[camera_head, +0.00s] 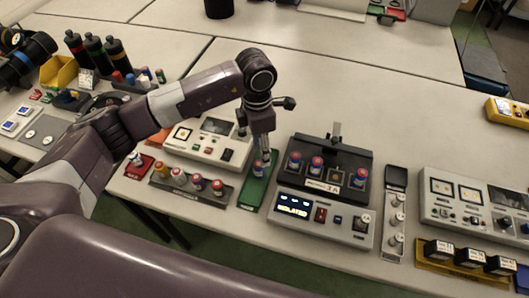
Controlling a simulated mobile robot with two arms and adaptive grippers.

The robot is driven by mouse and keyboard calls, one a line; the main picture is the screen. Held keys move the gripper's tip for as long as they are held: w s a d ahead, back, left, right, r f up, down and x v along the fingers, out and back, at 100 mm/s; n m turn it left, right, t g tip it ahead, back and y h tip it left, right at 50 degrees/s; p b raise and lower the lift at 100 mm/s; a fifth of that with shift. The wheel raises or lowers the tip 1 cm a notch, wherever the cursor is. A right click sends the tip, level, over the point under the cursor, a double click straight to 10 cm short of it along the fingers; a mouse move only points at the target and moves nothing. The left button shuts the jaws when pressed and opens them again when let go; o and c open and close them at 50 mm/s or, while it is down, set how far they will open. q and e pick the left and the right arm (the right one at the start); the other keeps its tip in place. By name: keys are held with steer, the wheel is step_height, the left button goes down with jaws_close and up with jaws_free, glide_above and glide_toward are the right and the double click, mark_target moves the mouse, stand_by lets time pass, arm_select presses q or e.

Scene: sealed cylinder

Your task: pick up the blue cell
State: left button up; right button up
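My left gripper (263,153) points down over the green tray (253,196). Its fingertips are at the top of a small blue cell (260,168) that stands at the tray's upper part. The fingers partly cover the cell, and I cannot tell whether they are shut on it or just around it. Other cells with blue and red parts stand in the black holder on the device to the right, among them one at the left (294,162) and one in the middle (317,165). My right gripper is not in view.
The device (322,222) shows "ISOLATED" on a lit display, right of the tray. A dark rack (185,189) of several small cells lies left of the tray. A white instrument (208,143) stands behind the rack. The table behind the devices is mostly clear.

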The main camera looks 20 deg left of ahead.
mark_target(258, 164)
arm_select(q)
steer(key=shift+w+a, duration=0.25)
steer(key=shift+a, duration=0.25)
steer(key=shift+s+f, duration=0.25)
steer(key=shift+f, duration=0.05)
steer(key=shift+s+f+p, duration=0.6)
steer(key=shift+f+p, duration=0.05)
steer(key=shift+p, duration=0.05)
step_height(258, 164, down, 2)
steer(key=shift+s+d+f+p, duration=0.1)
steer(key=shift+f+p, duration=0.05)
steer(key=shift+p, duration=0.7)
step_height(258, 164, down, 2)
steer(key=shift+f, duration=0.45)
jaws_close()
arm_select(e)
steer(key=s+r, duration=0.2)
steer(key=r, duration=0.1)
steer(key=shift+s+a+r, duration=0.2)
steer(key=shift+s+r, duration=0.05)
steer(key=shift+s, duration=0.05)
arm_select(q)
steer(key=shift+w+r, duration=0.1)
steer(key=shift+w, duration=0.1)
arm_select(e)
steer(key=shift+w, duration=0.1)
